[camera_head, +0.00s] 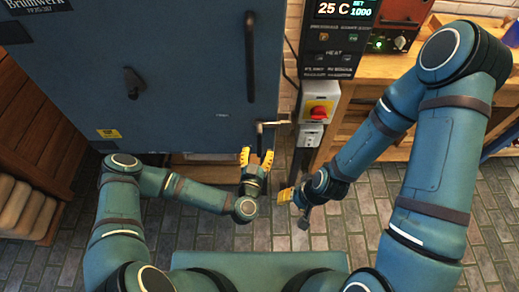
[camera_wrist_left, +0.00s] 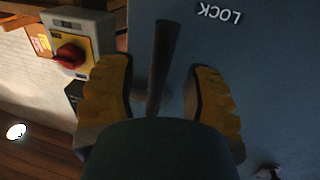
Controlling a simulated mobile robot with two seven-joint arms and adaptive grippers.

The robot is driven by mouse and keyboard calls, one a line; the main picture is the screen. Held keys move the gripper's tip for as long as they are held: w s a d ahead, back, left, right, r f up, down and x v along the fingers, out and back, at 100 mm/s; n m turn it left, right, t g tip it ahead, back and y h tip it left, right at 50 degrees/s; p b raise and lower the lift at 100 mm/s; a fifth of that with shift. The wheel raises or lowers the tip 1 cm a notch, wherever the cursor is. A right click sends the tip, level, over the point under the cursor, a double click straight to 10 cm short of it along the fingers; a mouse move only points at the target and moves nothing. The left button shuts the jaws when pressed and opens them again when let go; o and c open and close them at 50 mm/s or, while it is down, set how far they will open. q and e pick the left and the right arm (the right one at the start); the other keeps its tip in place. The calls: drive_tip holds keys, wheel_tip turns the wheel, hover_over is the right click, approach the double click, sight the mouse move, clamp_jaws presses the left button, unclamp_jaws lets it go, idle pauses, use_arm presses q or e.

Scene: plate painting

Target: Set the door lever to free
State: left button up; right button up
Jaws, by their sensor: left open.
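The blue-grey kiln door (camera_head: 185,75) fills the upper left of the head view. Its dark lever (camera_head: 260,130) is at the door's lower right corner. In the left wrist view the lever (camera_wrist_left: 163,50) is a dark bar running between the two yellow fingers, with a gap on each side. My left gripper (camera_head: 257,158) is open around the lever, and its fingers hide part of it. An upside-down LOCK label (camera_wrist_left: 220,11) is on the door beside the lever. My right gripper (camera_head: 285,195) hangs over the floor, away from the door; its jaw gap is unclear.
A yellow box with a red rotary switch (camera_head: 319,110) is just right of the lever, below a control panel (camera_head: 335,40). A vertical door handle (camera_head: 250,57) is above the lever. A wooden workbench (camera_head: 400,75) stands at the right. The paved floor between my arms is clear.

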use_arm(q)
drive_tip(key=shift+w+d, duration=0.25)
drive_tip(key=shift+w, duration=0.95)
drive_tip(key=shift+c, duration=0.4)
clamp_jaws()
drive_tip(key=shift+w, duration=0.1)
